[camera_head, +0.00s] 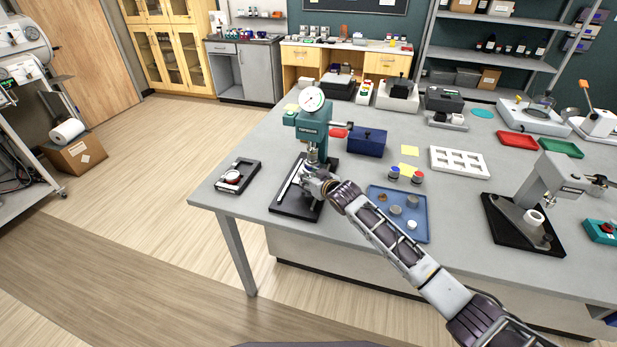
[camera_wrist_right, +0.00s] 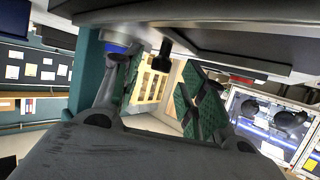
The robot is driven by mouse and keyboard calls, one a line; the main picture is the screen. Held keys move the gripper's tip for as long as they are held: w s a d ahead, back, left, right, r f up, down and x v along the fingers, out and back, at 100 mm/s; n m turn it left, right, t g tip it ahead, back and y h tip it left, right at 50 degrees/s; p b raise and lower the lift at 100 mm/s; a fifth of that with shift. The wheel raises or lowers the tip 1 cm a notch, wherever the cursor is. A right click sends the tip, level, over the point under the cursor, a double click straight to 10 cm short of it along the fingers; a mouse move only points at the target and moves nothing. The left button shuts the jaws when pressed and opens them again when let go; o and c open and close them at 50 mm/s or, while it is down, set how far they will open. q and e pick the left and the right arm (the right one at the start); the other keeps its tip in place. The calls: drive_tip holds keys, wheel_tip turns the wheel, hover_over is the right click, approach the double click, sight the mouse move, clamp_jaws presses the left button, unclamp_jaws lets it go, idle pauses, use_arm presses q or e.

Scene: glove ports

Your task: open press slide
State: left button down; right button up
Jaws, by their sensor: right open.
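The teal press (camera_head: 311,124) with a round white dial gauge (camera_head: 312,99) on top stands upright near the table's left end, on a black base (camera_head: 290,207). A pale slide-like strip (camera_head: 290,180) lies along the left of that base. My right gripper (camera_head: 317,181) is low at the front of the press and hides part of its lower side. In the right wrist view the right gripper (camera_wrist_right: 160,78) is open, fingers apart. A small dark knob (camera_wrist_right: 162,53) shows between them near the tips; contact cannot be told. My left gripper is not in view.
A blue tray (camera_head: 420,234) with small round parts lies right of the press, under my right forearm. A dark blue box (camera_head: 367,142) stands behind. A black stand with a round dial (camera_head: 236,175) is at the left. A grey lever press (camera_head: 540,195) stands further right.

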drive_tip(key=shift+w+a+f, duration=0.25)
drive_tip(key=shift+w, duration=0.25)
drive_tip(key=shift+c, duration=0.4)
clamp_jaws()
